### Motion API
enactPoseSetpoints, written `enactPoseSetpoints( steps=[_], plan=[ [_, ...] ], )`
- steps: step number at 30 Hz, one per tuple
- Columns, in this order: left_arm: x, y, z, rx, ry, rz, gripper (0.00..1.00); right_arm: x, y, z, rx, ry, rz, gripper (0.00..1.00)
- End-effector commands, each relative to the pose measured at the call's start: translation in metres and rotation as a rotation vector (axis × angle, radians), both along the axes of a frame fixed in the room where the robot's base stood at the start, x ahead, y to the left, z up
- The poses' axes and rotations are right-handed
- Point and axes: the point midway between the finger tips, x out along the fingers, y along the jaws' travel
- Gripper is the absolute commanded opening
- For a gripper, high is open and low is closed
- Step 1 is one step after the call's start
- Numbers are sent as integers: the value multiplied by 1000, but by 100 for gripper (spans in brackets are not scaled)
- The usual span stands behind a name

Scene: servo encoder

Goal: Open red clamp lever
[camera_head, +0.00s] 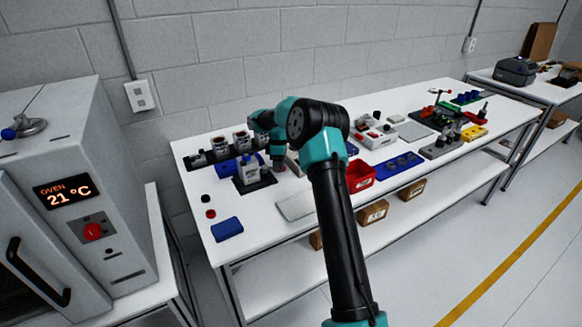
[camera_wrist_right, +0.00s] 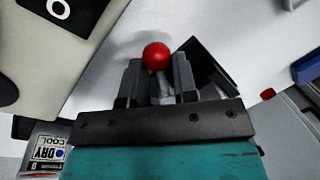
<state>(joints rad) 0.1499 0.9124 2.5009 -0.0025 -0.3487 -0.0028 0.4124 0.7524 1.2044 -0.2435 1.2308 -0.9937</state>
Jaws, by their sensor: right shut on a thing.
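The red ball knob of the clamp lever (camera_wrist_right: 157,56) sits between the fingertips of my right gripper (camera_wrist_right: 158,80) in the right wrist view. The fingers are closed around the lever's grey stem just below the knob. In the head view my right gripper (camera_head: 279,164) points down at the workbench, just right of a white fixture on a black base (camera_head: 252,174). My arm hides part of this area, and the lever cannot be made out there. My left gripper is not in view.
The white workbench (camera_head: 275,228) carries a red bin (camera_head: 360,176), a blue tray (camera_head: 400,165) and a blue block (camera_head: 227,229). An oven (camera_head: 97,240) reading 21 °C stands at the left. A dark plate (camera_wrist_right: 205,65) lies beside the fingers.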

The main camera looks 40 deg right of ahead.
Motion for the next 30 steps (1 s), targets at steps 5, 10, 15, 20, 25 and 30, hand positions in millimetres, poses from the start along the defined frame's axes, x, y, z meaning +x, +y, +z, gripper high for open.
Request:
enactPoseSetpoints(
  steps=[5, 10, 15, 20, 25, 30],
  plan=[
    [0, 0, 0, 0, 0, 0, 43, 5, 3, 1, -2, -1, 21, 0],
    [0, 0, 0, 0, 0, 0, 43, 5, 3, 1, -3, -1, 21, 0],
    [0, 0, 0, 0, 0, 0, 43, 5, 3, 1, -3, -1, 20, 33],
    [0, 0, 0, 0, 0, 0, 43, 5, 3, 0, -2, 0, 19, 49],
    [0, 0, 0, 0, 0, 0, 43, 5, 3, 0, -2, 0, 19, 51],
    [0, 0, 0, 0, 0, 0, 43, 5, 3, 2, -1, 0, 18, 51]
  ],
)
